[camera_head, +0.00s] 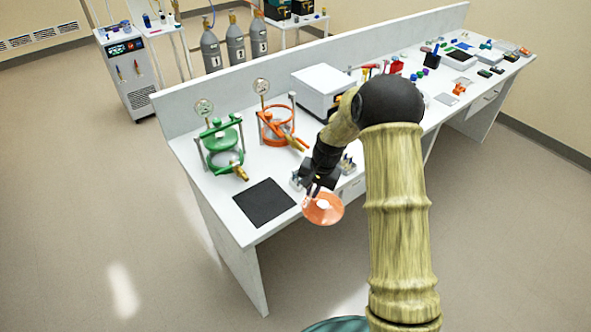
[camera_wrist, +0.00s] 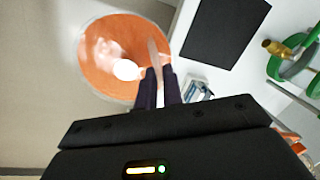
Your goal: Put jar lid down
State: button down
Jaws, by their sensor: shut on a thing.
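An orange disc-shaped jar lid (camera_head: 323,209) with a pale round spot at its middle is held in my gripper (camera_head: 311,188). In the wrist view the lid (camera_wrist: 105,50) fills the upper left, and my gripper (camera_wrist: 160,84) is shut on its raised fin-like part. The lid hangs beyond the front edge of the bench, over the floor as seen in the wrist view. A black square mat (camera_head: 264,202) lies flat and bare on the bench to the left of the lid; it also shows in the wrist view (camera_wrist: 226,29).
A green-framed jar (camera_head: 222,150) and an orange-framed jar (camera_head: 279,125) with gauges stand behind the mat. A white box-shaped device (camera_head: 321,89) stands farther right. A small metallic item (camera_wrist: 197,91) lies near my fingers. Gas cylinders (camera_head: 235,45) stand behind the bench.

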aim_at(335, 214)
jog(key=s+d+f+n, duration=0.1)
jog(key=s+d+f, duration=0.1)
jog(key=s+d+f+n, duration=0.1)
jog(key=f+n, duration=0.1)
jog(key=f, duration=0.1)
jog(key=s+d+f+n, duration=0.1)
jog(key=s+d+f, duration=0.1)
jog(key=shift+s+d+f+n+g, duration=0.2)
jog(key=shift+s+d+n+g, duration=0.15)
jog(key=shift+n+g, duration=0.05)
jog(key=shift+w, duration=0.1)
